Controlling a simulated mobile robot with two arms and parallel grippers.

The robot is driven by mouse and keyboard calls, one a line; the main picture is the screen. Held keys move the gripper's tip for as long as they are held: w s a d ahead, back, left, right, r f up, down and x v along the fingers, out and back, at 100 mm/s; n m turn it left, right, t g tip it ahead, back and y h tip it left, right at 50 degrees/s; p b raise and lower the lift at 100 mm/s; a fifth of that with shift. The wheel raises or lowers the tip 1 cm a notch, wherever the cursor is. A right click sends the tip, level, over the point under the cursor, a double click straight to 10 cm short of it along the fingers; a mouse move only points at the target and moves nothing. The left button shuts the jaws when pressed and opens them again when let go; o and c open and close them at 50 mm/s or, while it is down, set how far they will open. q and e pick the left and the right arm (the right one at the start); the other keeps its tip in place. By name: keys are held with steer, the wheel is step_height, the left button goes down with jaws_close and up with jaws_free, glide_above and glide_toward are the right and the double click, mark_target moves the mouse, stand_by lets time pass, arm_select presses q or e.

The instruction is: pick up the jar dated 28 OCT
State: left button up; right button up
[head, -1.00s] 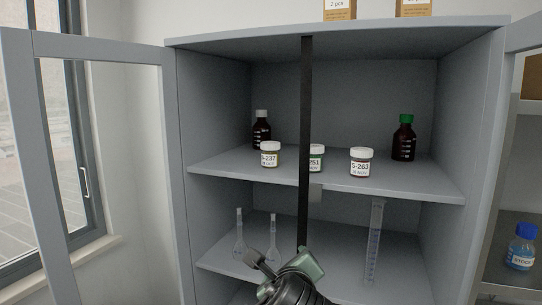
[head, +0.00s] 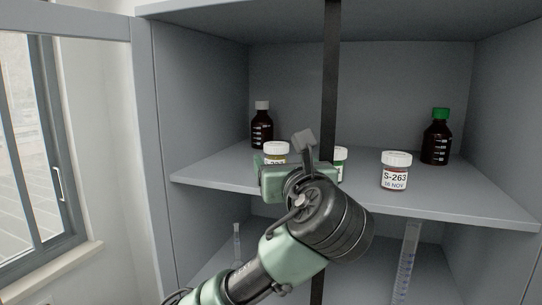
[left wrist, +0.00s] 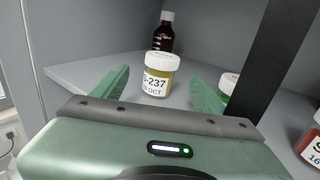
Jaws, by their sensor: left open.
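A white-lidded jar labelled S-237 (left wrist: 158,80) has a yellowish body and a date line ending in OCT; the day digits are hard to read. In the head view its lid (head: 277,148) shows above my left gripper (head: 275,178), which hides most of the rest. It stands upright on the upper shelf. In the left wrist view my open left gripper (left wrist: 160,88) has one finger to each side of this jar, whose body lies ahead between them. The fingers are not closed on it. My right gripper is not in view.
A jar with a green body (head: 341,156) is partly hidden behind a black vertical bar (head: 330,80). Jar S-263 (head: 395,172), dated 16 NOV, stands right. Brown bottles (head: 262,127) and (head: 436,138) stand behind. Glassware (head: 407,262) stands on the lower shelf.

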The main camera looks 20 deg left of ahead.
mark_target(279, 153)
arm_select(q)
steer(key=shift+w+a+r, duration=0.1)
steer(key=shift+w+r, duration=0.15)
steer(key=shift+r+p, duration=0.35)
steer(key=shift+p, duration=0.5)
steer(key=shift+p+x, duration=1.05)
steer(key=p+x, duration=0.1)
steer(key=x, duration=0.2)
steer(key=shift+f, duration=0.2)
steer(key=shift+w+a+f, duration=0.1)
steer(key=shift+w, duration=0.1)
steer(key=shift+s, duration=0.15)
steer(key=shift+c, duration=0.8)
steer(key=c, duration=1.3)
steer(key=shift+c, duration=0.2)
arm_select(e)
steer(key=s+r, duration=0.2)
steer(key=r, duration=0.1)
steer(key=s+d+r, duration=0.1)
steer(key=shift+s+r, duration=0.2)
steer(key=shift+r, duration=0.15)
